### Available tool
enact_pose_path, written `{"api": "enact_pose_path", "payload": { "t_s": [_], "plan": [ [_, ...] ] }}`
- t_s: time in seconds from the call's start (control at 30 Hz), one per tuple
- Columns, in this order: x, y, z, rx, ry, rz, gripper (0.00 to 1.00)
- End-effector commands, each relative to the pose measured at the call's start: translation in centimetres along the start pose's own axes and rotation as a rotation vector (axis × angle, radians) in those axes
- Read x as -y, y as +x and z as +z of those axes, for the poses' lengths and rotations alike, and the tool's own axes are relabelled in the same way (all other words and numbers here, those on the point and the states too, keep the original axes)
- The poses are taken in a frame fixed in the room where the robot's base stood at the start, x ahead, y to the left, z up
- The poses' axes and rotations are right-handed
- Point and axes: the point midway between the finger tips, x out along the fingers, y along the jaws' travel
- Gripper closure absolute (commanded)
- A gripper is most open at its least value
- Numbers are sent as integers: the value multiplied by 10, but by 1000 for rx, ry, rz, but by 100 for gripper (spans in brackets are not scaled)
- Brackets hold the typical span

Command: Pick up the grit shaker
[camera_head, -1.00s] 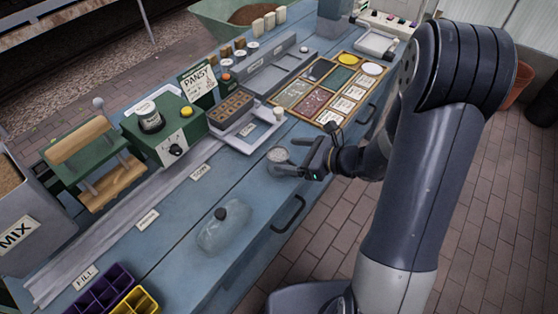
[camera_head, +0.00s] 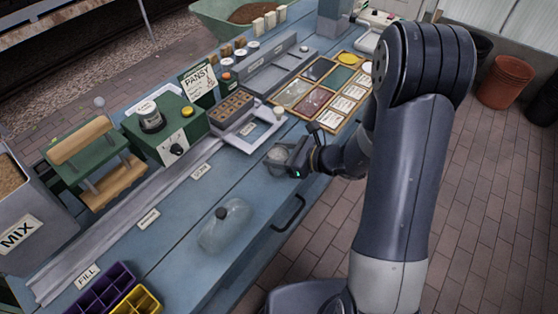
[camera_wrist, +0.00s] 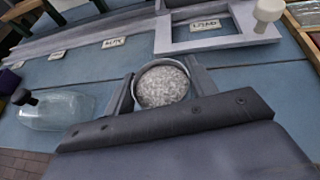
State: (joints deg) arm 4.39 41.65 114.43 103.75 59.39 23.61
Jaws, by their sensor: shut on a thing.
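The grit shaker (camera_wrist: 162,84) is a round container with a pale, speckled grey top, seen from above in the wrist view. My gripper (camera_wrist: 162,92) is shut on it, with one finger on each side. In the head view the shaker (camera_head: 277,155) shows at the end of my gripper (camera_head: 284,158), over the front part of the blue bench. My gripper hides part of it there. I cannot tell whether its base touches the bench.
A clear bottle with a black cap (camera_head: 225,224) lies on the bench to the left. A grey frame (camera_head: 256,129) and a brown cell tray (camera_head: 231,107) stand behind. A sectioned seed tray (camera_head: 318,95) is to the right. The bench front between bottle and gripper is clear.

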Motion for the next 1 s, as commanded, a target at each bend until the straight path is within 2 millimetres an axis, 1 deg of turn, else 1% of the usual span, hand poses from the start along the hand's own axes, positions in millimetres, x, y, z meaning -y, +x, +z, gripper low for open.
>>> {"api": "enact_pose_path", "payload": {
  "t_s": [0.03, 0.27, 0.47, 0.57, 0.67, 0.77, 1.0],
  "plan": [
    [0, 0, 0, 0, 0, 0, 57],
    [0, 0, 0, 0, 0, 0, 75],
    [0, 0, 1, 1, -1, 0, 75],
    [0, -2, 4, 1, -2, 0, 75],
    [1, -6, 14, 2, -5, -1, 75],
    [1, -12, 28, 3, -6, -2, 75],
    [2, -28, 67, 2, -7, -2, 75]
  ]
}}
